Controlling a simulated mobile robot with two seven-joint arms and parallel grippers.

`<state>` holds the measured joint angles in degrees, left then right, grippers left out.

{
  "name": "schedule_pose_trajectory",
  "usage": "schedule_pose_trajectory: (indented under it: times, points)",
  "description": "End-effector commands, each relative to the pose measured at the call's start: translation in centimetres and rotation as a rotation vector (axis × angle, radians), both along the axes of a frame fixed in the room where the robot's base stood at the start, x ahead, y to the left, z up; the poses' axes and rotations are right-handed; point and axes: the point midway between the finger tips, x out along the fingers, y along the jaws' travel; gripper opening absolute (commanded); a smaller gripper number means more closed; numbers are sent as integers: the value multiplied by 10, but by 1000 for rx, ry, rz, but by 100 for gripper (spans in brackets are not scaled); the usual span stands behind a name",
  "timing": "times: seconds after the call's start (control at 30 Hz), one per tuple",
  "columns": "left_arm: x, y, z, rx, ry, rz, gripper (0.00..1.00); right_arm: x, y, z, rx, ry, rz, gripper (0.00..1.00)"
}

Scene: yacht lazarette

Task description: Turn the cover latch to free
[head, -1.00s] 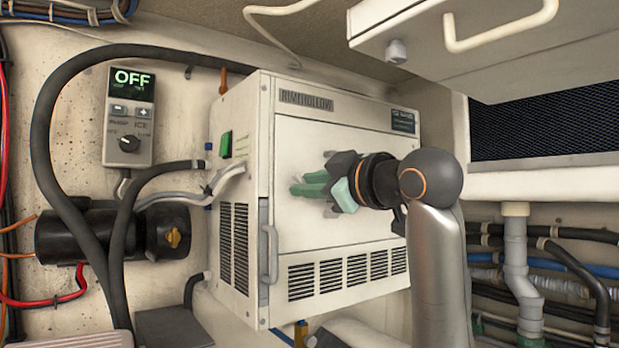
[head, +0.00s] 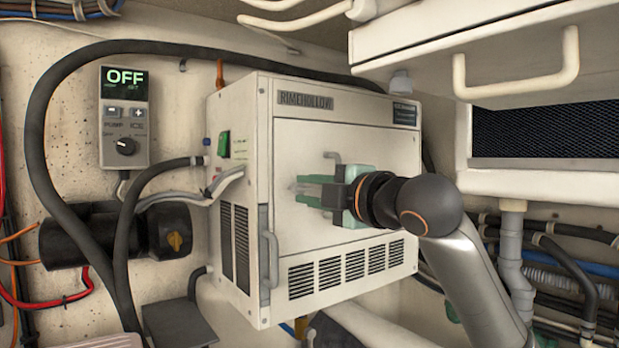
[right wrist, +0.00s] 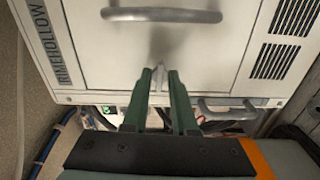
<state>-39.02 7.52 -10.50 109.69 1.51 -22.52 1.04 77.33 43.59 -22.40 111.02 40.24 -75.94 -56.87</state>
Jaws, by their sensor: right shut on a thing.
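The cover (head: 348,150) is the pale front panel of the white Rimehollow box (head: 240,110). The cover latch is a small grey piece near the panel's left edge, seen best in the right wrist view (right wrist: 159,82). My right gripper (head: 298,189) has its two green fingers level, one above the other, pointing left along the panel. It is shut on the latch, and the fingers hide most of it in the head view. The latch's exact angle is hard to tell. My left gripper is not in view.
A grey bar handle (right wrist: 165,15) stands out from the cover beside my gripper. Another handle (head: 269,260) is at the box's front left corner. A control panel reading OFF (head: 125,78) and black hoses are at left. A locker with a white handle (head: 520,85) overhangs at upper right.

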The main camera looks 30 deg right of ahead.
Motion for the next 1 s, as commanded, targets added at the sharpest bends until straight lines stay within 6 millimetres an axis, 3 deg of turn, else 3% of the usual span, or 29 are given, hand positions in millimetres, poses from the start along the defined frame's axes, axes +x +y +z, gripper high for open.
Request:
schedule_pose_trajectory:
  times: [0.73, 0.77, 1.0]
  points:
    - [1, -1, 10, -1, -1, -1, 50, 0, 1, -1, -82, -11, 1, 0]
    - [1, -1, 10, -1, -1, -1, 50, 0, 1, -1, -82, -11, 1, 29]
    - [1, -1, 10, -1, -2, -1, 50, 0, 0, 0, -81, -11, 1, 56]
